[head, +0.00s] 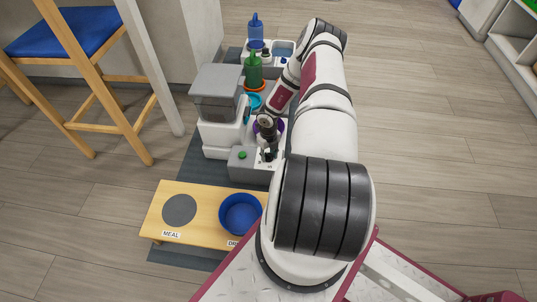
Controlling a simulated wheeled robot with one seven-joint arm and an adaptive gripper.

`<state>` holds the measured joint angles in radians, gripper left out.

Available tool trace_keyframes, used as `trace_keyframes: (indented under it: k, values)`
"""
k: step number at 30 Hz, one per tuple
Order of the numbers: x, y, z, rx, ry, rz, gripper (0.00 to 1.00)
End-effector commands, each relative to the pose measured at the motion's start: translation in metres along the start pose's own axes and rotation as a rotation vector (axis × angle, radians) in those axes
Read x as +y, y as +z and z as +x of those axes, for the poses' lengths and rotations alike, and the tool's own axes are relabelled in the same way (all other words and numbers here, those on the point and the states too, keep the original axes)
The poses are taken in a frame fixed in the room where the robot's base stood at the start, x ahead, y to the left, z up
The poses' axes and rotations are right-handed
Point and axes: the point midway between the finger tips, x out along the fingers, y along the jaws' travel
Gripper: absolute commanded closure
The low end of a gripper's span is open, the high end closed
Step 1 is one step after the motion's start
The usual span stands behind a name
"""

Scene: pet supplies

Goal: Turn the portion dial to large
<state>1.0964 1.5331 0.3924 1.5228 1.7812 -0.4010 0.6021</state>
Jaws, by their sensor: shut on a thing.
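A feeder with a smoky clear hopper (217,92) on a white body stands left of my arm. In front of it is a grey control box (243,170) with a green button (242,155) on top. My gripper (268,154) points down at the white panel on the right part of this box. It is shut on the portion dial, which is mostly hidden by the fingers. The dial's setting is too small and covered to read.
A low wooden stand (205,197) in front holds a blue bowl (240,213) and a grey round spot marked MEAL. Behind are a green bottle (253,69), a blue bottle (255,29) and a purple item (276,127). A blue-seated stool (70,32) stands left.

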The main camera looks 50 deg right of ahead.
Motion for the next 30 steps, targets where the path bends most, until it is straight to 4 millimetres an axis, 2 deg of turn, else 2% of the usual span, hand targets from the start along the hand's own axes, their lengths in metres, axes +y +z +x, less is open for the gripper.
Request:
trace_keyframes:
  k: [2, 3, 5, 14, 17, 20, 30]
  values:
    - [0.001, -0.002, 0.001, 0.003, 0.001, 0.000, 0.95]
    - [0.001, -0.002, 0.001, 0.003, 0.001, 0.000, 0.58]
    - [0.001, -0.002, 0.001, 0.003, 0.001, 0.000, 0.47]
    - [0.000, 0.000, 0.000, 0.001, 0.000, 0.001, 0.47]
    - [0.000, 0.000, -0.006, 0.000, -0.001, 0.000, 0.47]
    - [-0.001, 0.001, -0.019, -0.001, -0.001, 0.000, 0.47]
    - [-0.001, 0.000, -0.086, -0.001, -0.001, 0.001, 0.47]
